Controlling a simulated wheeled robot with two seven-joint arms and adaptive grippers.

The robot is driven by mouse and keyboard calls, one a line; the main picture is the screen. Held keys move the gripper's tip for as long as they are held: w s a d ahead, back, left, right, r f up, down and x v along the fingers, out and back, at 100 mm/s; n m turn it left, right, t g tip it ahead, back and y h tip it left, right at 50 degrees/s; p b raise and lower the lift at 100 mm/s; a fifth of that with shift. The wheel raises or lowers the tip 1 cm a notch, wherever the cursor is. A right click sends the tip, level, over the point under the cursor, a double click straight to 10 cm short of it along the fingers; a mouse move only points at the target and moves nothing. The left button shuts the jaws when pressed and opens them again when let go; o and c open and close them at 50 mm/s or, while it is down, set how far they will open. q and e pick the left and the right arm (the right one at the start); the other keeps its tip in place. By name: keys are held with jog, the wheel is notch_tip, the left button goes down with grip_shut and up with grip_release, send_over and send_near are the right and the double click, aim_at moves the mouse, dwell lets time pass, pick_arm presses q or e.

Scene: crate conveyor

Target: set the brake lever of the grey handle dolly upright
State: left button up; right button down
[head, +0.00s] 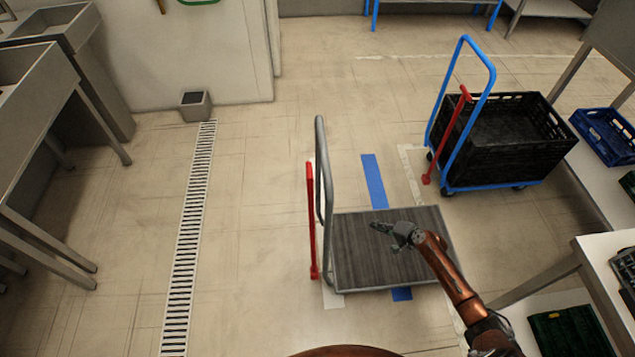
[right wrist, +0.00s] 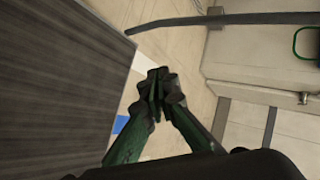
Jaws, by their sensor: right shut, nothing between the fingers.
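The grey handle dolly (head: 395,255) stands on the floor in the middle of the head view, its flat dark deck empty. Its grey handle (head: 321,165) rises at the deck's left end. The red brake lever (head: 311,215) stands just left of the handle, about parallel to it, and looks upright. My right gripper (head: 376,227) is shut and empty above the deck, to the right of the handle and apart from the lever. In the right wrist view its closed fingers (right wrist: 158,78) show beside the deck (right wrist: 60,75); the lever is not visible there. My left gripper is out of view.
A blue handle dolly (head: 492,76) with a red lever (head: 448,135) carries a black crate (head: 505,140) at the back right. Tables (head: 610,245) line the right side. A floor drain (head: 190,235) runs at left. The floor left of the lever is clear.

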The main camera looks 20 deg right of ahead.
jog(key=w+a+r+t+y+b, duration=0.1)
jog(key=w+a+r+y+b, duration=0.3)
jog(key=r, duration=0.7)
jog(key=w+a+r+t+y+b, duration=0.1)
jog(key=w+a+r+y, duration=0.2)
jog(key=w+a+r, duration=0.6)
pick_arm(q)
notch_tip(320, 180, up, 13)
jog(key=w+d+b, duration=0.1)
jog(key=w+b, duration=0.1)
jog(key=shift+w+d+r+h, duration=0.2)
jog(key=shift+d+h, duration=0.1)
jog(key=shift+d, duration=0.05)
pick_arm(e)
jog(key=w+a+r, duration=0.1)
jog(key=a+r, duration=0.1)
jog(key=a, duration=0.4)
jog(key=shift+a, duration=0.3)
